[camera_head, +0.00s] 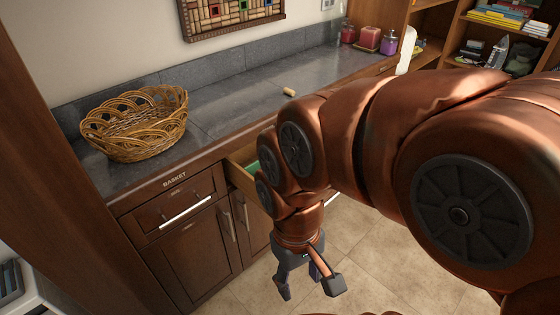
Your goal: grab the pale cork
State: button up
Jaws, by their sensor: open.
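The pale cork (289,91) lies on its side on the grey countertop (225,110), right of the basket and just above my arm in the picture. My gripper (309,292) hangs low in front of the cabinets, over the tiled floor, with its fingers apart and pointing down. It is open and empty. It is well below the cork and apart from it.
A wicker basket (136,124) stands on the counter's left part. Below, a drawer (241,172) is pulled open, partly hidden by my arm. Purple and red jars (389,42) stand at the counter's far end. A shelf (510,28) is at the upper right.

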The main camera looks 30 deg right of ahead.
aim_at(289, 92)
jog(key=z, duration=2.45)
jog(key=i, duration=2.1)
jog(key=u, duration=3.35)
jog(key=i, duration=0.5)
jog(key=z, duration=0.05)
